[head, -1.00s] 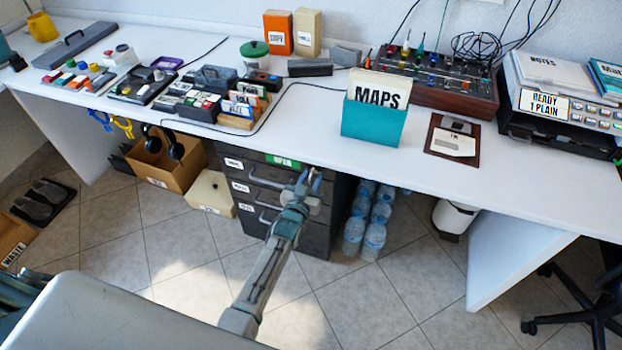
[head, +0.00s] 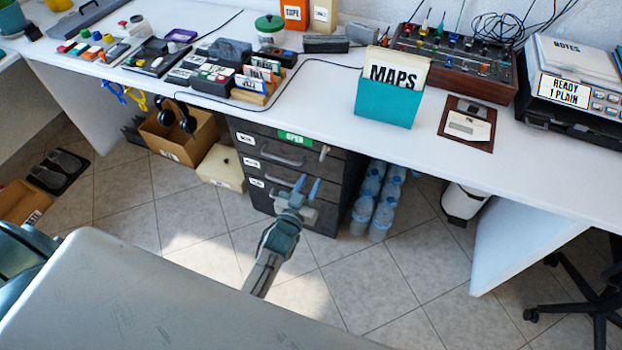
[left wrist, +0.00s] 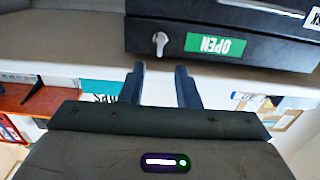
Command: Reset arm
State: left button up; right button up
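My left gripper (head: 308,182) is in front of the dark drawer cabinet (head: 338,185) under the desk. Its two blue fingers are apart with nothing between them. In the left wrist view the fingers (left wrist: 160,70) are also apart and empty. My right gripper is not in view.
The white desk (head: 330,110) holds a teal MAPS box (head: 385,103), a mixer (head: 455,62) and several small items. Water bottles (head: 378,205) stand right of the cabinet. A cardboard box (head: 180,140) and a cream box (head: 222,168) stand left. Tiled floor (head: 330,285) in front is clear.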

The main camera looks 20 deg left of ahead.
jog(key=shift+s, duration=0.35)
